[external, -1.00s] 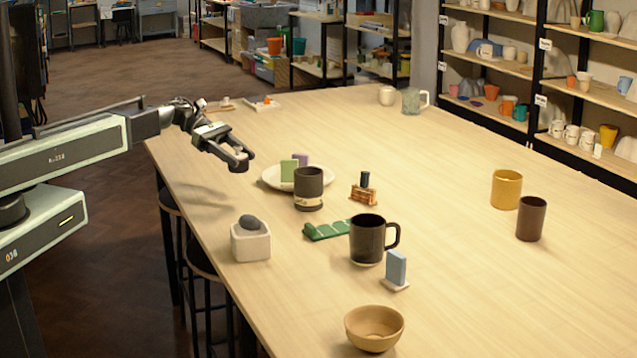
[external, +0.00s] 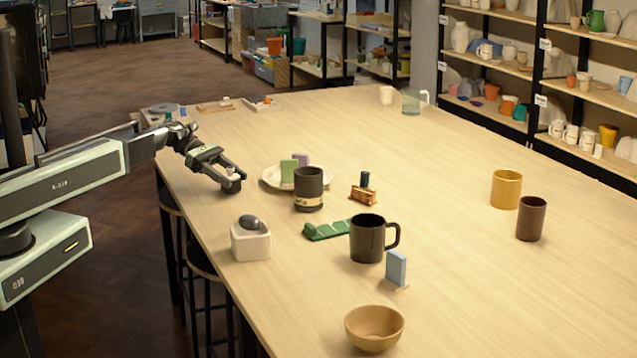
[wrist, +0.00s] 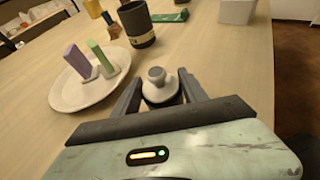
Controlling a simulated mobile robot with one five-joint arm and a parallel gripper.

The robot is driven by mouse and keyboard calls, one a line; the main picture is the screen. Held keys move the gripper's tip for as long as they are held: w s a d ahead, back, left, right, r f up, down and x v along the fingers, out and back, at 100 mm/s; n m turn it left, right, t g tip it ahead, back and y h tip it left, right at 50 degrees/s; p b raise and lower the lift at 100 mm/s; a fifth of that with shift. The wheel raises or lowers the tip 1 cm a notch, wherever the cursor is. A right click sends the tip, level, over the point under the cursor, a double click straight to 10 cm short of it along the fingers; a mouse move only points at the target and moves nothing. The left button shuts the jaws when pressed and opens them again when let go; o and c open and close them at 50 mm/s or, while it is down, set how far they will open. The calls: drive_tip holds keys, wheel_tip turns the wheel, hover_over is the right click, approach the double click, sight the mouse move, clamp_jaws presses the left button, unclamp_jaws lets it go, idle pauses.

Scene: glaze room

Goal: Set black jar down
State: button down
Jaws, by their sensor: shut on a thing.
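My gripper (external: 231,178) is over the left part of the table, left of the white plate. It is shut on a small jar (external: 232,187), which I take for the black jar. In the external view its lower part looks dark and a pale knob shows on top. In the wrist view the jar (wrist: 160,88) sits between my fingers (wrist: 159,92), seen from above with its pale knobbed top. My fingers hide part of its side. It is low over the table, and I cannot tell if its base touches.
The white plate (wrist: 65,98) holds green and purple blocks. A dark banded cup (external: 308,190) stands close to it. A white holder (external: 250,243) with a dark stone, a green piece (external: 328,230) and a black mug (external: 367,240) are nearer the camera. Bare wood surrounds the jar.

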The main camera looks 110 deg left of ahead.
drive_tip(key=shift+f, duration=0.55)
drive_tip(key=c, duration=1)
unclamp_jaws()
drive_tip(key=shift+f, duration=0.1)
drive_tip(key=shift+c, duration=0.2)
drive_tip(key=o, duration=0.4)
drive_tip(key=shift+r, duration=0.3)
drive_tip(key=p+v, duration=0.4)
drive_tip(key=v, duration=0.7)
drive_tip(key=shift+s+p, duration=0.15)
drive_tip(key=shift+p, duration=0.25)
drive_tip(key=shift+s+r, duration=0.1)
drive_tip(key=shift+s, duration=0.2)
